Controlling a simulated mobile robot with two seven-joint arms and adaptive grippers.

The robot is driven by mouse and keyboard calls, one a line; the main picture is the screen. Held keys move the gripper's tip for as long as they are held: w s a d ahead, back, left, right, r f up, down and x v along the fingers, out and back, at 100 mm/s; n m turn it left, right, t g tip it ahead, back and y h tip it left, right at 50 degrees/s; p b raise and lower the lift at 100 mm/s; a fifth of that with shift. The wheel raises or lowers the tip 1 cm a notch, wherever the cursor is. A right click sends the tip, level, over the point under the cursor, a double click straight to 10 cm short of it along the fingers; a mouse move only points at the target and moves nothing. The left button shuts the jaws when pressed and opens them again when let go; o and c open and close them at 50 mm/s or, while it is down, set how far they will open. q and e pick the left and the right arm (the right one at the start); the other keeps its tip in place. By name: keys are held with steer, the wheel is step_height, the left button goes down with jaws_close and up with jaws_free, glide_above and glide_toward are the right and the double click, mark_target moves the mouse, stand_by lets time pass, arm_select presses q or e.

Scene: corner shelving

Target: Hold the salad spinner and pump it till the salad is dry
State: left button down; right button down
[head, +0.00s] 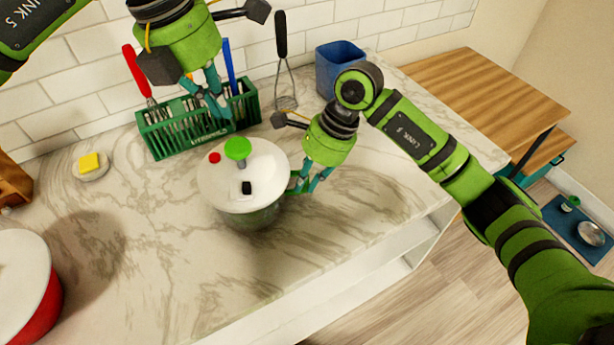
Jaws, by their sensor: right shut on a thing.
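The salad spinner (252,205) stands upright on the marble counter, with a white lid, a green pump knob (238,149), a red button (215,157) and a small black part on top. Its lower bowl looks dark and see-through; I cannot make out the salad inside. My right gripper (298,188) is at the spinner's right side, its fingers shut on the spinner near the rim, partly hidden by it. My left gripper (222,112) hangs above and behind the knob, pointing down, apart from it. Its fingers appear close together, but their gap is unclear.
A green utensil rack (160,143) stands behind the spinner against the tiled wall. A whisk or masher (285,85) and a blue container (338,60) are to its right. A yellow sponge on a dish (90,164) and a red pot (45,305) are left. The front counter is clear.

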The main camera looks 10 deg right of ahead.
mark_target(238, 145)
arm_select(q)
steer(key=shift+w+d+f+n+g+y, duration=0.15)
steer(key=shift+w+f+n+y, duration=0.2)
steer(key=shift+f+n, duration=0.8)
steer(key=shift+w+d+f+n+g+y, duration=0.15)
steer(key=shift+f+n+y, duration=0.5)
steer(key=shift+n, duration=0.85)
steer(key=shift+w+d+f+n+g+y, duration=0.1)
steer(key=shift+w+d+f+n+y, duration=0.2)
steer(key=shift+f+n, duration=0.95)
steer(key=shift+a, duration=0.1)
steer(key=shift+f, duration=1)
steer(key=shift+f, duration=1.6)
steer(key=shift+r, duration=1.6)
